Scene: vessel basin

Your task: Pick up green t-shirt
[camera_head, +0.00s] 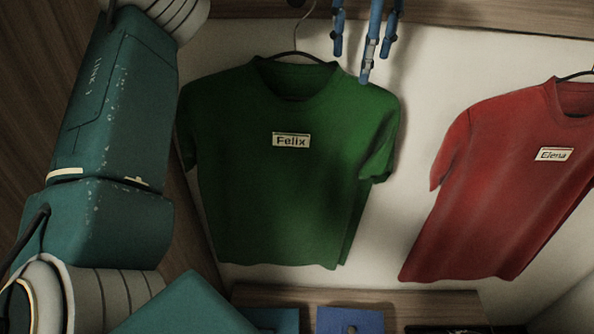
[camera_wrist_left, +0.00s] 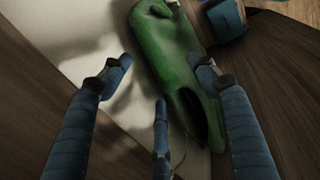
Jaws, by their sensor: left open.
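The green t-shirt (camera_head: 291,190) with a "Felix" label hangs on a hanger (camera_head: 296,35) against a pale wall in the head view. It also shows in the left wrist view (camera_wrist_left: 172,50), seen along its length beyond the fingers. My left gripper (camera_head: 362,60) has blue fingers, spread open and empty. It is by the shirt's upper right shoulder, near the collar, with the lowest finger overlapping the shoulder in the picture. In the left wrist view, the spread fingers (camera_wrist_left: 160,76) are on both sides of the shirt's near end; contact cannot be told. My right gripper is not in view.
A red t-shirt (camera_head: 507,190) with an "Elena" label hangs to the right. A wooden ledge (camera_head: 400,298) with blue items (camera_head: 350,321) is below. Wooden panels (camera_head: 35,120) bound the left and top. Bare wall (camera_head: 432,90) lies between the shirts.

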